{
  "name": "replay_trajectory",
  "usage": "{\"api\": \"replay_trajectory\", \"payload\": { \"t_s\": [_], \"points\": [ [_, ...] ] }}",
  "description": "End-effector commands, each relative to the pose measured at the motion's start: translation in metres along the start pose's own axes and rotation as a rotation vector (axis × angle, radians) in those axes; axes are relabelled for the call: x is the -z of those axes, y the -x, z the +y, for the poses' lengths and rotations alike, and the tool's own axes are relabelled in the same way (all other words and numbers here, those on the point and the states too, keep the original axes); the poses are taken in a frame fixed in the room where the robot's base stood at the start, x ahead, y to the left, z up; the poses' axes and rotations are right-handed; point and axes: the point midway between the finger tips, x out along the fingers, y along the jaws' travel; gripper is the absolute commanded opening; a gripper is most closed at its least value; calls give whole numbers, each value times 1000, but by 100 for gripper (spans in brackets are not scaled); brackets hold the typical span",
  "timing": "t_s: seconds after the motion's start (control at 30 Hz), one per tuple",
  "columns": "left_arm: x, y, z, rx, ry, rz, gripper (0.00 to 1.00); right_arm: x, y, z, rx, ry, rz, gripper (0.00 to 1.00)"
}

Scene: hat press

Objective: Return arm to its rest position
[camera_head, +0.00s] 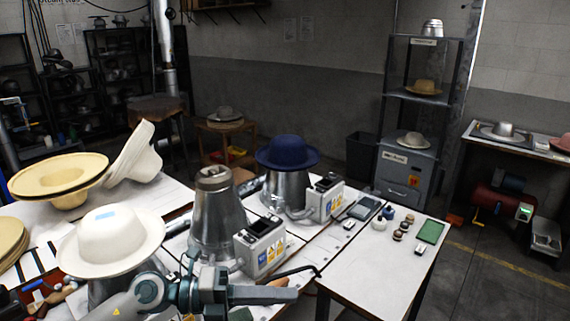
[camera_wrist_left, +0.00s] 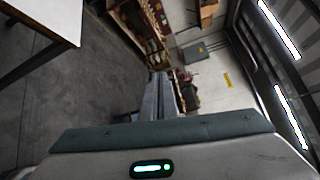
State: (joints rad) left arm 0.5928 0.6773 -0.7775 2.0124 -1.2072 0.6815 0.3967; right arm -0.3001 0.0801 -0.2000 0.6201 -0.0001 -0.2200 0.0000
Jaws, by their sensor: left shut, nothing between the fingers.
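My left arm comes in at the bottom of the head view, in front of the work table (camera_head: 375,265). Its gripper (camera_head: 288,295) points right, low over the table's near side, shut with nothing between the fingers. In the left wrist view the fingers (camera_wrist_left: 160,90) lie together and point out over open floor, clear of any object. A white hat (camera_head: 110,238) with a blue patch on its crown sits at the left, partly behind my arm. A blue hat (camera_head: 287,152) sits on a metal press (camera_head: 287,188). A bare metal cone (camera_head: 216,215) stands between them. My right gripper is not in view.
Two control boxes (camera_head: 262,246) stand beside the presses. Straw hats (camera_head: 60,175) and a white hat body (camera_head: 136,155) lie at the left. Small pots and a green pad (camera_head: 430,231) are at the table's right end. Open floor (camera_head: 490,265) lies beyond it.

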Motion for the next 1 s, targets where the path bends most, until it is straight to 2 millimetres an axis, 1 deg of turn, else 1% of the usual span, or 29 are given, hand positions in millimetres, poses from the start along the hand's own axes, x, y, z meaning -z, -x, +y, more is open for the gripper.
{"api": "replay_trajectory", "payload": {
  "t_s": [0.03,0.07,0.1,0.17,0.2,0.27,0.37,0.47,0.53,0.57,0.6,0.67,0.7,0.77,0.8,0.87,0.9,0.97,1.0],
  "points": [
    [-1,-5,-14,92,51,-62,0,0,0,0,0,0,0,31],
    [-4,-6,-22,146,79,-105,0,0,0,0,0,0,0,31],
    [-10,-5,-32,213,121,-166,0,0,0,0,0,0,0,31],
    [-20,0,-44,307,190,-261,0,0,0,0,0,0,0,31],
    [-27,5,-48,363,240,-327,0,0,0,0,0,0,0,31],
    [-38,17,-51,438,319,-430,0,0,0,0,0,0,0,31],
    [-54,42,-43,541,463,-610,0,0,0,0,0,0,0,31],
    [-65,73,-20,610,621,-796,0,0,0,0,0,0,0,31],
    [-66,95,4,638,739,-928,0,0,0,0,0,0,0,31],
    [-65,104,16,645,792,-984,0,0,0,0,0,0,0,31],
    [-61,117,33,650,862,-1059,0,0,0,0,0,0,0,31],
    [-52,135,62,646,973,-1170,0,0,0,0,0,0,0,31],
    [-42,146,82,634,1047,-1242,0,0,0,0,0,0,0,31],
    [-24,161,112,610,1159,-1346,0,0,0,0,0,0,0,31],
    [-10,169,131,586,1232,-1410,0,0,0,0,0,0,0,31],
    [15,180,157,545,1339,-1499,0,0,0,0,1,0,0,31],
    [33,187,174,511,1408,-1554,0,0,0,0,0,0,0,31],
    [63,194,197,455,1513,-1629,0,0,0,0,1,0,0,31],
    [84,198,211,413,1579,-1675,0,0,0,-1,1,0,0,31]
  ]
}}
